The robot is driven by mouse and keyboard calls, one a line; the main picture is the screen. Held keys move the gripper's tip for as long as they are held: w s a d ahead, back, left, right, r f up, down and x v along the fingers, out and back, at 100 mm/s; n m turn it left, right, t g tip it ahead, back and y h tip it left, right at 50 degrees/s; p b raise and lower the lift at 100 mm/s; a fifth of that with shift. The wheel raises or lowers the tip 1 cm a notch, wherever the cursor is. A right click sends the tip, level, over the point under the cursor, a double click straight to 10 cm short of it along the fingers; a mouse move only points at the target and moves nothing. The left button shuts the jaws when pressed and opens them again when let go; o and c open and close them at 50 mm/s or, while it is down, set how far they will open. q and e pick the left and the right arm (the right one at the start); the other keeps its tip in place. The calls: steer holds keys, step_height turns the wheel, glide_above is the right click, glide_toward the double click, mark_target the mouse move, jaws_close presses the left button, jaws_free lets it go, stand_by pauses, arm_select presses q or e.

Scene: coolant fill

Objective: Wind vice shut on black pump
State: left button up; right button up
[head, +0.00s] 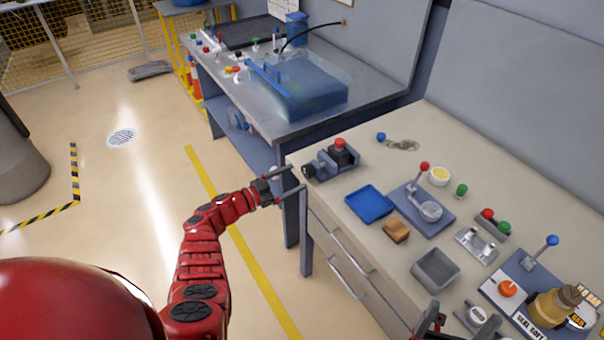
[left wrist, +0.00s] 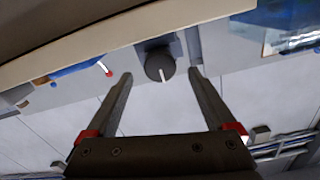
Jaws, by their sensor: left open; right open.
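The grey vice (head: 322,166) stands at the near left corner of the beige workbench. The black pump (head: 345,156), with a red cap on top, sits at the vice's jaws; I cannot tell whether they touch it. The vice's dark round knob (head: 308,171) faces my left gripper (head: 294,181). That gripper is open and empty, just short of the knob. In the left wrist view the knob (left wrist: 160,66), with a white mark, shows between and beyond the fingertips (left wrist: 161,74). My right gripper (head: 434,322) is partly in view at the bottom edge, open.
A blue tray (head: 369,203), a brown block (head: 396,231), a grey bin (head: 435,269) and a lever fixture (head: 424,207) stand right of the vice. Another bench with a clear blue tank (head: 305,92) stands behind. Drawer handles (head: 350,250) stick out from the bench front.

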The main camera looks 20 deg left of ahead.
mark_target(304, 173)
arm_select(q)
steer(key=shift+b+x, duration=0.35)
steer(key=shift+x, duration=1.6)
steer(key=c, duration=1.4)
